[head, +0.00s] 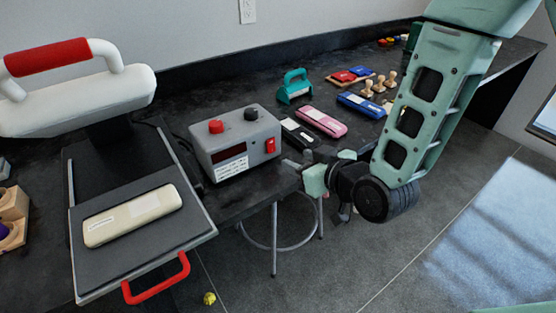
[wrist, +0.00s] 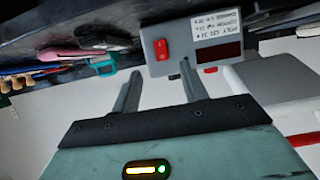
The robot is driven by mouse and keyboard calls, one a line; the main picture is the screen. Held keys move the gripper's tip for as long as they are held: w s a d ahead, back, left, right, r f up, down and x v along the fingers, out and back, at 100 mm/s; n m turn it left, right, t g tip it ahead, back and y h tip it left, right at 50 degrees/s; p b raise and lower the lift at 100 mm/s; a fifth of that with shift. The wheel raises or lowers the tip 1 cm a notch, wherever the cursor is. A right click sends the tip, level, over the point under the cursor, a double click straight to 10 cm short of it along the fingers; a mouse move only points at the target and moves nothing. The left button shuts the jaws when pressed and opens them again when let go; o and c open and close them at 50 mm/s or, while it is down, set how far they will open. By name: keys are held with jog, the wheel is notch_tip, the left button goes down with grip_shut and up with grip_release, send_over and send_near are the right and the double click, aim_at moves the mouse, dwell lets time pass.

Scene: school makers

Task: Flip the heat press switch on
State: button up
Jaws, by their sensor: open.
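The heat press's grey control box (head: 235,140) stands on the black bench, with a red rocker switch (head: 270,146) at the right of its front face. In the wrist view the box (wrist: 222,38) appears turned over, and its red switch (wrist: 161,49) shows just beyond the fingertips, roughly between them. My gripper (head: 294,164) is just right of and in front of the box. In the wrist view its two fingers (wrist: 160,70) are apart with nothing between them. I cannot tell whether a fingertip touches the box. The switch's on or off position is unclear.
The heat press (head: 80,85) stands at left, its lower plate holding a cream case (head: 133,215). Black (head: 298,133), pink (head: 322,121) and blue (head: 361,105) cases lie behind my gripper, near a teal-handled tool (head: 295,87) and wooden stamps (head: 378,84). A stool (head: 274,240) stands below the bench edge.

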aim_at(272, 149)
jog(key=p+x, duration=0.1)
jog(key=x, duration=0.9)
grip_shut()
